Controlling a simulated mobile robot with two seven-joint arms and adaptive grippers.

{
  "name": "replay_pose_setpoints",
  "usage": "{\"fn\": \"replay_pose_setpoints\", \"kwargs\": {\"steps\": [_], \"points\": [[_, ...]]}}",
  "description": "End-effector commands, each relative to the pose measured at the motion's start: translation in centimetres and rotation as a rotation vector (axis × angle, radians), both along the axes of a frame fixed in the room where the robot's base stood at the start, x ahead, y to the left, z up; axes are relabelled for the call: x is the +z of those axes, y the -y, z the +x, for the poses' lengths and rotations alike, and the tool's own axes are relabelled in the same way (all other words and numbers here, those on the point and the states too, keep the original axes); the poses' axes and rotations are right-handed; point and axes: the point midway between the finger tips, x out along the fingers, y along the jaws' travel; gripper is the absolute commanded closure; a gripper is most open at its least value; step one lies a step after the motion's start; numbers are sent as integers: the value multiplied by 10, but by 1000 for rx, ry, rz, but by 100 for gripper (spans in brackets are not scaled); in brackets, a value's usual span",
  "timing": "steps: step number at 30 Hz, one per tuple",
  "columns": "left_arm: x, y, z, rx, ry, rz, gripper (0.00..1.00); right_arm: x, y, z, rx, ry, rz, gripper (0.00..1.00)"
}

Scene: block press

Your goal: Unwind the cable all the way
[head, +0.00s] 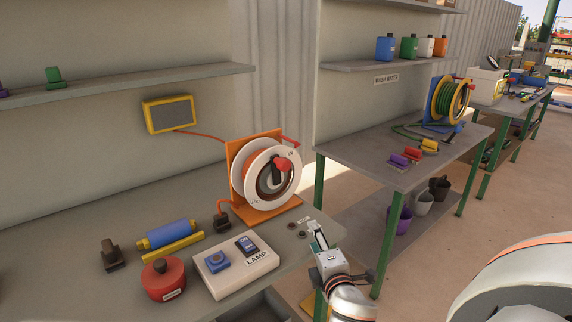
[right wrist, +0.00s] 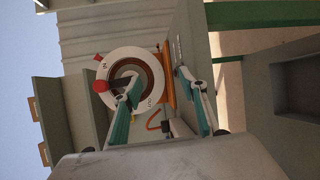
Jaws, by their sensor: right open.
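The cable reel (head: 254,193) is a white-rimmed drum on an orange stand (head: 236,172) at the bench's right end. A black-and-red knob (head: 281,166) is on its face, and a red lever (head: 291,140) juts from the stand's top. Dark orange-brown cable shows inside the drum. An orange lead reaches a black plug (head: 222,221) on the bench. My right gripper (head: 317,232) is open and empty, in front of and right of the reel, apart from it. The right wrist view shows the reel (right wrist: 152,98) beyond its spread fingers (right wrist: 158,80). My left gripper is not in view.
The bench holds a lamp switch box (head: 235,277), a red round container (head: 163,281), a blue roller (head: 167,234) and a dark clamp-like piece (head: 111,258). A lamp (head: 170,114) hangs on the wall. Another table (head: 385,140) with a green-cabled reel (head: 447,100) stands right.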

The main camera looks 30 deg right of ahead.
Motion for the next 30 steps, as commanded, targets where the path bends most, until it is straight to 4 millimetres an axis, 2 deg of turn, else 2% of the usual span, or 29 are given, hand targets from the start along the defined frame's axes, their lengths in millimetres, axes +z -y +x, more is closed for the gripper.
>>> {"fn": "replay_pose_setpoints", "kwargs": {"steps": [1, 6, 9, 12, 16, 20, 30], "points": [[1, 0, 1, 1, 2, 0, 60, 15, 3, 13, 21, 29, -70, 58], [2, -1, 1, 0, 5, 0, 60, 64, 6, 51, 100, 116, -357, 58], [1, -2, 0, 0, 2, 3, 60, 92, 5, 71, 141, 160, -540, 58], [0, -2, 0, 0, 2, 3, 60, 113, 2, 85, 171, 187, -690, 58], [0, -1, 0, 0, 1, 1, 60, 124, 0, 95, 190, 203, -786, 58], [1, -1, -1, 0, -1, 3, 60, 130, 0, 105, 192, 206, -799, 58], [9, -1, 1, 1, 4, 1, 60, 143, 7, 152, 192, 204, -794, 58]]}}
